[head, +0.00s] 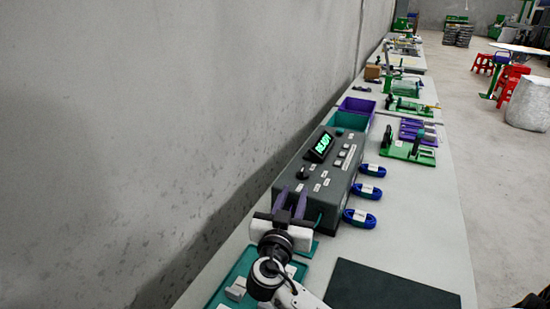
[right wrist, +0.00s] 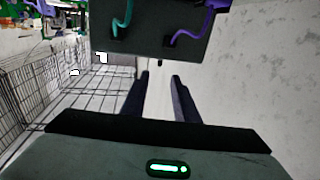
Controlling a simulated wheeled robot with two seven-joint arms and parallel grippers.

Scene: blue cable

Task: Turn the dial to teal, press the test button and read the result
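A dark grey test box (head: 335,190) stands on the bench in the head view. Its screen (head: 321,147) shows green text that looks like READY. A dark knob (head: 303,173), which looks like the dial, sits below the screen; its setting is too small to read. Pale buttons and labels (head: 339,163) lie to its right; I cannot tell which is the test button. My right gripper (head: 292,197) is at the box's near end, fingers apart and empty. In the right wrist view its two fingers (right wrist: 160,90) are also apart. My left gripper is not in view.
Several coiled blue cables (head: 367,191) lie right of the box. Teal and purple bins (head: 357,106) stand behind it. A teal tray (head: 240,268) and a dark mat (head: 385,287) lie nearer. A teal cable (right wrist: 122,22) and a purple cable (right wrist: 190,35) enter a dark box side.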

